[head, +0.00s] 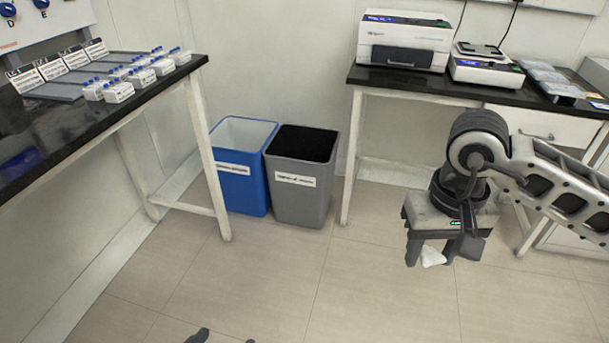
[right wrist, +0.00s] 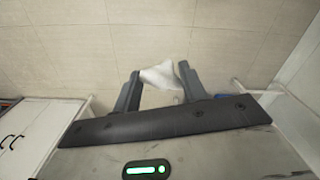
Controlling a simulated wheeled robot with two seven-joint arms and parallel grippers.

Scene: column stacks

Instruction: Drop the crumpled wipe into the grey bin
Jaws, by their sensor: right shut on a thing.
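The crumpled wipe (head: 432,257) is small and white. My right gripper (head: 443,256) is shut on it and holds it above the tiled floor, to the right of the bins in the head view. In the right wrist view the wipe (right wrist: 162,75) sits between the two dark fingertips of my right gripper (right wrist: 158,82). The grey bin (head: 302,198) stands on the floor with its open dark top facing up and a white label on its front. My left gripper is not clearly in view.
A blue bin (head: 240,190) stands against the left side of the grey bin. A black-topped bench (head: 150,95) with boxes and tube racks is at left. Another bench (head: 440,90) with instruments is at back right. The floor (head: 340,290) in front of the bins is clear.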

